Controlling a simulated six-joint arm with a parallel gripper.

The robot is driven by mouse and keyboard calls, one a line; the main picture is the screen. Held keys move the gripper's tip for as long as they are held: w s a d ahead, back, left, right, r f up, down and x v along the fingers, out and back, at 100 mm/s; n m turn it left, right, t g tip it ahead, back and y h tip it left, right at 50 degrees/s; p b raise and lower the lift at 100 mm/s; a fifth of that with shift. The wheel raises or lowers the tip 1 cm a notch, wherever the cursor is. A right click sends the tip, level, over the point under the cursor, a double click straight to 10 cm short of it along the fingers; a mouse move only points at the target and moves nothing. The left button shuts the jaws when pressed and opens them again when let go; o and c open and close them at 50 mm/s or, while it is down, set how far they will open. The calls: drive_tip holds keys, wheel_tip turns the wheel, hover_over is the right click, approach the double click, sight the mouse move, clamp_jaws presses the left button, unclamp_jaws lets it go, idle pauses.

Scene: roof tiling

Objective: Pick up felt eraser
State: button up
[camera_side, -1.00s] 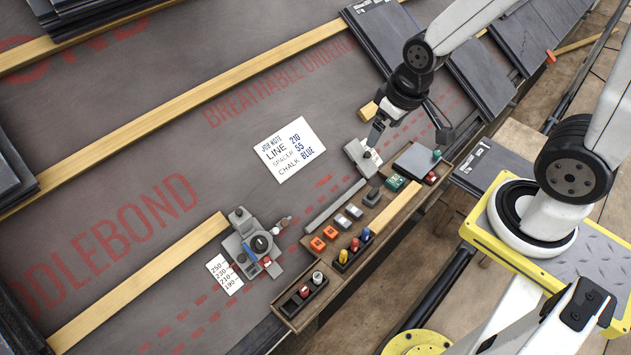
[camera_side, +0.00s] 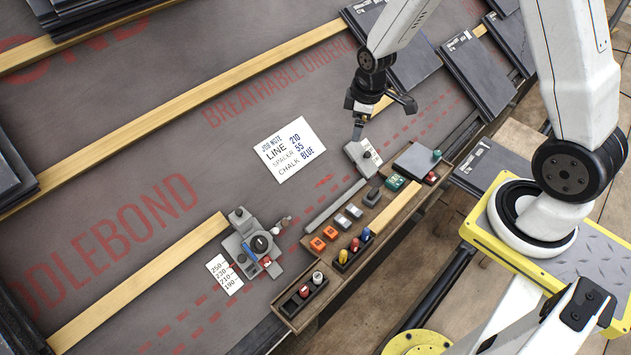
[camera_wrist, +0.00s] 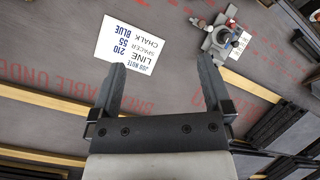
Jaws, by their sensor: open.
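A small dark grey block (camera_side: 372,197), which looks like the felt eraser, sits at the upper part of the wooden tool tray (camera_side: 309,243) in the side view. I cannot be sure of its material. It does not show in the wrist view. My gripper (camera_side: 383,119) is above the roof, up the picture from the block and apart from it. In the wrist view my gripper (camera_wrist: 161,75) has its two fingers spread wide with nothing between them.
A grey tool with a white label (camera_side: 362,155) lies near the tray, below my gripper in the picture. The tray also holds orange, grey and coloured small items. A job note (camera_side: 290,150) and a gauge device (camera_side: 253,243) lie on the underlay. Slates (camera_side: 475,75) are stacked upper right.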

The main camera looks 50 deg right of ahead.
drive_tip(key=w+d+f+n, duration=0.3)
drive_tip(key=d+f, duration=0.1)
drive_tip(key=f, duration=0.3)
drive_tip(key=n+g, duration=0.2)
drive_tip(key=n, duration=0.7)
hover_over(374, 191)
drive_tip(key=f, duration=2.3)
drive_tip(key=shift+w+f, duration=0.15)
drive_tip(key=shift+w, duration=0.25)
drive_tip(key=shift+s+f, duration=0.15)
drive_tip(key=shift+f, duration=0.2)
drive_tip(key=shift+f, duration=1.25)
drive_tip(key=shift+f, duration=0.15)
drive_tip(key=shift+s+f, duration=0.2)
drive_tip(key=shift+f, duration=2.25)
